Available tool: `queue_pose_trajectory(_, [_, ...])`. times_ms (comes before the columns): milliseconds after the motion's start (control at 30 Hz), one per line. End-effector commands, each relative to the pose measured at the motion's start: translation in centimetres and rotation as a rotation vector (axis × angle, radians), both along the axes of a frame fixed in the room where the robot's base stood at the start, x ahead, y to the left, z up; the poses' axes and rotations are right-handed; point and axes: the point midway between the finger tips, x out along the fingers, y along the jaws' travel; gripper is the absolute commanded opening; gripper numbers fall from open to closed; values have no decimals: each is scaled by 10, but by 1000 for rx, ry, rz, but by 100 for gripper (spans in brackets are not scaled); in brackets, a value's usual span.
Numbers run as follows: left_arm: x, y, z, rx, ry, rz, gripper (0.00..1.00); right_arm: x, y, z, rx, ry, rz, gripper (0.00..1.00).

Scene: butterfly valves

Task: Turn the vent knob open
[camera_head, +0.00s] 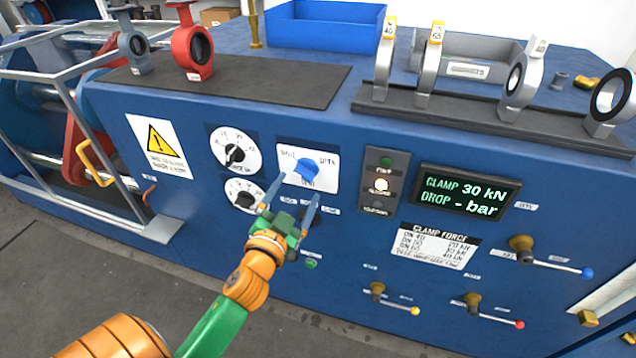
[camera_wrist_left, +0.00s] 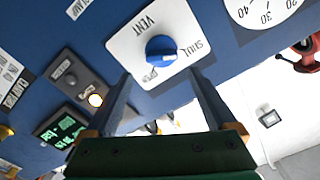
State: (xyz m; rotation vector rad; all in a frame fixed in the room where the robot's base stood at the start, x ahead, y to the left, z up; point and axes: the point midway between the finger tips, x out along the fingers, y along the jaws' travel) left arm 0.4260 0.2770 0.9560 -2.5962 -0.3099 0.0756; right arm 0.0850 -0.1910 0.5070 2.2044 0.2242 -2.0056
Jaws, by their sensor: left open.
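The vent knob (camera_head: 307,169) is a blue round knob on a white plate on the front of the blue machine. In the wrist view the knob (camera_wrist_left: 161,49) has a white pointer line, and the plate (camera_wrist_left: 130,45) reads VENT, with other words partly legible. My left gripper (camera_head: 293,188) is open in front of the plate, its fingers reaching toward the knob. In the wrist view the left gripper's fingers (camera_wrist_left: 160,78) stand either side of the knob's line, apart from it. Nothing is between them. My right gripper is not in view.
Two black-and-white dials (camera_head: 235,153) sit left of the plate. A button panel (camera_head: 381,182) and a display (camera_head: 466,194) reading CLAMP 30 kN, DROP - bar are to the right. Levers with coloured tips (camera_head: 497,312) stick out at the lower right. Valves (camera_head: 193,50) stand on top.

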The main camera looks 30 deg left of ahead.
Motion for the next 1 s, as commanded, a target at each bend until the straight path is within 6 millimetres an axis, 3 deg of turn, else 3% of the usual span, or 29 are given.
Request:
queue_pose_trajectory(100, [24, 6, 3, 1, -1, 0, 90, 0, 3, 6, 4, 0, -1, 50])
queue_pose_trajectory(300, [49, 11, 1, -1, 2, -1, 90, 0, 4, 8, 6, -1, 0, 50])
queue_pose_trajectory(600, [54, 13, 0, -1, 3, -1, 90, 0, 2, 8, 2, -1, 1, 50])
queue_pose_trajectory(667, [54, 13, -1, -1, 3, -1, 76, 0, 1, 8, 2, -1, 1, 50])
queue_pose_trajectory(900, [54, 13, -1, -2, 3, 0, 12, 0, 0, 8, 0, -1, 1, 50])
queue_pose_trajectory(1000, [54, 13, -1, 1, 4, 0, 13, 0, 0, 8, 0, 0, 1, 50])
